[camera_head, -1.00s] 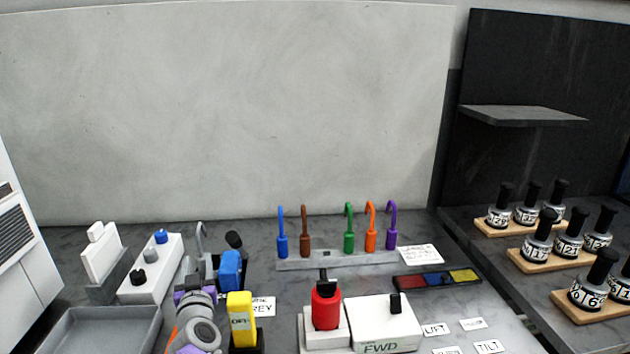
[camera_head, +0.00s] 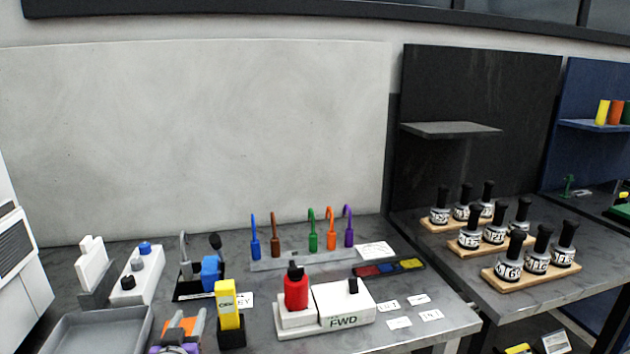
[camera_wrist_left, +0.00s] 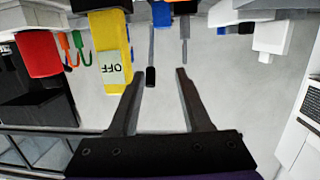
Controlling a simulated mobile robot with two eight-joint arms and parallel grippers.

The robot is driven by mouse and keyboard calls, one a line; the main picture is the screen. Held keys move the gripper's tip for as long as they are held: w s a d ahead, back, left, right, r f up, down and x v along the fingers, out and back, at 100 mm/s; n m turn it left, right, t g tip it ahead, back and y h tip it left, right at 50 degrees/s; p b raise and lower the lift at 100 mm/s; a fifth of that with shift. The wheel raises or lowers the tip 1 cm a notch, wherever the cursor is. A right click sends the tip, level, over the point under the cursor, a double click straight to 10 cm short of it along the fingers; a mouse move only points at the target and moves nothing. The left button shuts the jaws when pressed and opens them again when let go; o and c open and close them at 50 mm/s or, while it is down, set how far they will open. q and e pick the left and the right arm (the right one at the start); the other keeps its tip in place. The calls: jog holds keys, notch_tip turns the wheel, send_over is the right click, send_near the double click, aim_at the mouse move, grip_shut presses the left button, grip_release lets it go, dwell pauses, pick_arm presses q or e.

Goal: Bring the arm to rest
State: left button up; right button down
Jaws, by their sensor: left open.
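My left gripper (camera_head: 186,318) is at the bottom edge of the head view, in front of the bench items and left of the yellow block (camera_head: 229,305). Its two dark fingers stand apart with nothing between them in the left wrist view (camera_wrist_left: 158,75). The yellow block, marked OFF in the left wrist view (camera_wrist_left: 112,60), stands in a black base beside the fingers and apart from them. Most of my left arm is cut off below the head view. My right gripper is in neither view.
A grey tray (camera_head: 60,335) lies left of the gripper. A blue block (camera_head: 211,272) stands behind it. A red-handled unit (camera_head: 296,293) and a white FWD box (camera_head: 343,305) stand to the right. Hooked coloured tools stand in a rack (camera_head: 290,262). Bottles on wooden boards (camera_head: 500,280) are farther right.

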pick_arm(q)
jog(key=s+d+f+m+g+h+p, duration=0.2)
jog(key=s+d+g+h, duration=0.1)
jog(key=s+d, duration=0.35)
jog(key=s+d+f+g+p, duration=0.1)
jog(key=s+f+g+p, duration=0.1)
jog(key=s, duration=0.8)
jog(key=s+d+f+g+p, duration=0.1)
jog(key=s+f+g, duration=0.4)
jog(key=s, duration=0.5)
jog(key=shift+s+d+f+p, duration=0.15)
jog(key=shift+s+f+p, duration=0.25)
jog(key=shift+p, duration=0.5)
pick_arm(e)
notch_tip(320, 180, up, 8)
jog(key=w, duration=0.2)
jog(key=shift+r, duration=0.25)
pick_arm(q)
jog(key=shift+w, duration=0.15)
